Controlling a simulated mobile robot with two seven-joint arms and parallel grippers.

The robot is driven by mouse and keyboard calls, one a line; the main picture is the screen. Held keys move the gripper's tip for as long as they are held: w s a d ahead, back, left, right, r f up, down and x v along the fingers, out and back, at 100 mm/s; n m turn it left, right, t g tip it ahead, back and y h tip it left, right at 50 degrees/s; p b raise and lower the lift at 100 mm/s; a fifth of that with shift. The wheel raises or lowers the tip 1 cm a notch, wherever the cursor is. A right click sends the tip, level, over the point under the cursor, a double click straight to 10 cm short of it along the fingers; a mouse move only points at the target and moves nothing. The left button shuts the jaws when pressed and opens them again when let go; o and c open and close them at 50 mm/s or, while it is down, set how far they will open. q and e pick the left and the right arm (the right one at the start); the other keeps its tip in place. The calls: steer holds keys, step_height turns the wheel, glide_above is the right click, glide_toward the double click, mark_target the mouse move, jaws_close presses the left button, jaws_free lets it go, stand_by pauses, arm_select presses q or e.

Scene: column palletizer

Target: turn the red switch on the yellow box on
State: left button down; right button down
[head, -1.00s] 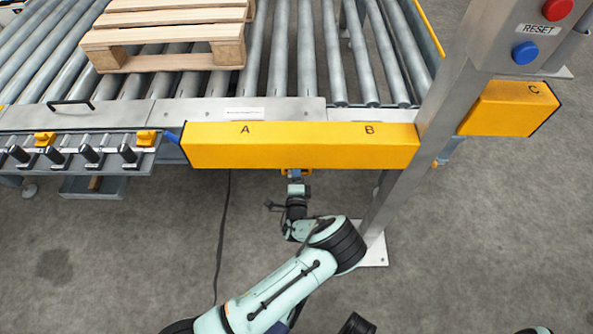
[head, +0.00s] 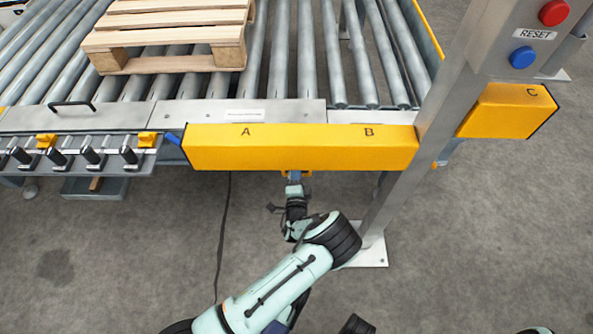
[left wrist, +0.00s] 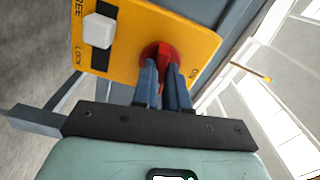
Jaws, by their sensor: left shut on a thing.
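In the left wrist view the red switch (left wrist: 163,52) is a round knob with a raised grip on a yellow panel (left wrist: 125,62). My left gripper (left wrist: 165,68) is shut on the grip of the red switch, its two blue fingers on either side. In the head view my left gripper (head: 294,178) is just under the front edge of the yellow box (head: 300,148) marked A and B, which hides the switch and the fingertips. The lettering beside the switch is only partly readable. My right gripper is not seen.
A white slider (left wrist: 98,30) with FREE and LOCK marks sits beside the switch. A steel post (head: 420,140) stands to the right, carrying a red button (head: 554,12) and a blue RESET button (head: 523,55). A wooden pallet (head: 165,40) lies on the rollers.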

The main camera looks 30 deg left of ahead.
arm_select(q)
steer(key=shift+n+p, duration=1.7)
steer(key=shift+n, duration=6.1)
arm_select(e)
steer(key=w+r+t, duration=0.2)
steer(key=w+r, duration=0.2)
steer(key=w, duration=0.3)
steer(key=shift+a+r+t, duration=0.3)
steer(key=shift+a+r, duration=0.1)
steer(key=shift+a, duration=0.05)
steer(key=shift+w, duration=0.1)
arm_select(q)
steer(key=c, duration=1.1)
jaws_free()
steer(key=shift+c, duration=0.2)
steer(key=shift+s+d, duration=0.1)
